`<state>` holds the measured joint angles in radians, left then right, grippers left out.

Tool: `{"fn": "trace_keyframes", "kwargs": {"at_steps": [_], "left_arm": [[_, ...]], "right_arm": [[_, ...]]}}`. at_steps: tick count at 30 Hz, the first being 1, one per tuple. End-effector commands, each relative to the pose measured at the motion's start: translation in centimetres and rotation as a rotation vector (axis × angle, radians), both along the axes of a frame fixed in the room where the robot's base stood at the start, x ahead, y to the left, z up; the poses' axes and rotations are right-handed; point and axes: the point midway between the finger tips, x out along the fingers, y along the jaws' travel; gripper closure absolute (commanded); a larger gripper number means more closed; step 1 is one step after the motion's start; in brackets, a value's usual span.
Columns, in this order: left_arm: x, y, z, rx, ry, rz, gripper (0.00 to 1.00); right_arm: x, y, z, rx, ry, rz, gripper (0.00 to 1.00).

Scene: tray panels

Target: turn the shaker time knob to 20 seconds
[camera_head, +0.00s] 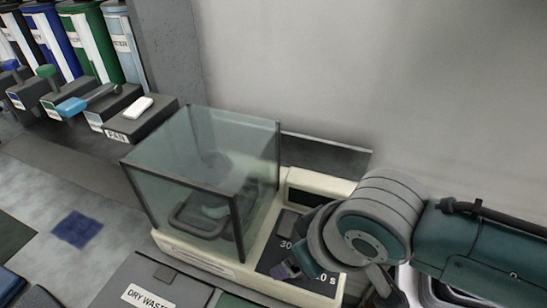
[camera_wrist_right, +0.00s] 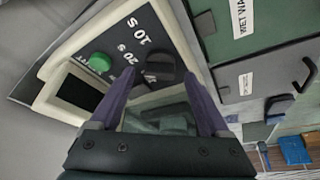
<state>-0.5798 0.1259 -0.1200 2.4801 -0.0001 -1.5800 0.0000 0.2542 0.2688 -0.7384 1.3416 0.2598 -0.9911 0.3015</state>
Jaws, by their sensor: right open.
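The shaker (camera_head: 205,258) has a cream body with a glass box on its left and a dark control panel on its right. In the head view my right arm covers much of the panel, and the knob is hidden there. In the right wrist view the black time knob (camera_wrist_right: 160,68) sits on the panel (camera_wrist_right: 132,42), near white labels "10 S" and "20 S". My right gripper (camera_wrist_right: 160,78) is open, its two purple fingers on either side of the knob. I cannot tell whether they touch it, nor which label it points to. My left gripper is not in view.
A green button (camera_wrist_right: 100,62) and a dark display (camera_wrist_right: 78,93) are beside the knob. A grey "DRY WASTE" bin (camera_head: 160,285) stands in front of the shaker. A grey wall (camera_head: 370,75) is behind. Labelled switch boxes (camera_head: 140,122) and binders (camera_head: 90,45) are at the left.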

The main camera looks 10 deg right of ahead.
Motion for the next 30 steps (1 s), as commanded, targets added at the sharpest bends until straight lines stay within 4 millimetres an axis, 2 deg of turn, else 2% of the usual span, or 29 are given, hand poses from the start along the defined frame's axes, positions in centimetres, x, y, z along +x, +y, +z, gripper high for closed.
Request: {"fn": "trace_keyframes", "kwargs": {"at_steps": [8,15,21,30], "left_arm": [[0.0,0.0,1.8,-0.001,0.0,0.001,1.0],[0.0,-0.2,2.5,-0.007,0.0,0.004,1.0],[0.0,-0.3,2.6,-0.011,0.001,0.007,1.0],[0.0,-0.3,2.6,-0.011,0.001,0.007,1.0]], "right_arm": [[-1.6,-0.6,4.4,0.0,-0.002,0.001,0.2],[-2.9,-1.1,7.7,0.001,-0.002,0.0,0.2],[-3.4,-1.3,8.7,0.0,0.0,-0.001,0.2],[-3.4,-1.3,8.8,0.0,0.0,-0.001,0.2]]}}
